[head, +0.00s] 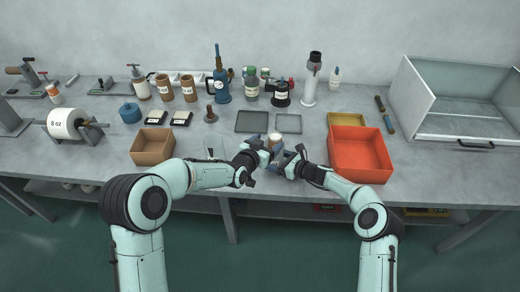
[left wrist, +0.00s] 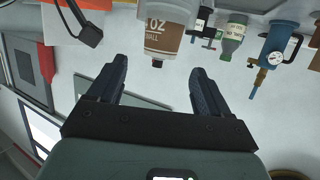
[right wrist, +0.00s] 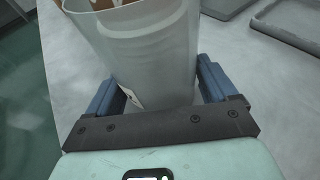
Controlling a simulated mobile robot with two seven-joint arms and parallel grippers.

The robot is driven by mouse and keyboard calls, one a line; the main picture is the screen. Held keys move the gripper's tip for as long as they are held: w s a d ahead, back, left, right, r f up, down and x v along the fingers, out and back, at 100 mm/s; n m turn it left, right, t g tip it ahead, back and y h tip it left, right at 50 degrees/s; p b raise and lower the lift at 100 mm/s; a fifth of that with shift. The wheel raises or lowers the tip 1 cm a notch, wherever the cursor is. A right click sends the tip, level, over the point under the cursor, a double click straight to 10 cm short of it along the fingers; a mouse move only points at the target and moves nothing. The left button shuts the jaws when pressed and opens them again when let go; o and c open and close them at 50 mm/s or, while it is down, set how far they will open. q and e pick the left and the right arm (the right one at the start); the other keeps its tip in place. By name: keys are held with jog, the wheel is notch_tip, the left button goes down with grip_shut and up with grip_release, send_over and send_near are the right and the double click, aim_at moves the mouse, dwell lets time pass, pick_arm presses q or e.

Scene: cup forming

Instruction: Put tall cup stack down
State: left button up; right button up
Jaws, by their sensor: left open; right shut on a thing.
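The tall cup stack (head: 275,142) is pale with a brown band and stands between my two grippers near the front of the bench. My right gripper (right wrist: 155,85) has its fingers on either side of the pale, ridged stack (right wrist: 158,45) and is shut on it. Brown shows inside its mouth. My left gripper (head: 263,153) is open and empty, close to the stack's left side. In the left wrist view, a pale piece with a brown "OZ" label (left wrist: 168,32), apparently the stack, lies beyond the open fingers (left wrist: 158,85). Whether the stack touches the bench is unclear.
An orange bin (head: 360,153) stands to the right, with a yellow tray (head: 346,119) behind it. A brown box (head: 152,146) stands left.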

pick_arm(q)
jog(key=v, duration=0.5)
jog(key=shift+s, duration=0.15)
pick_arm(e)
jog(key=o, duration=1)
jog(key=shift+c, duration=0.2)
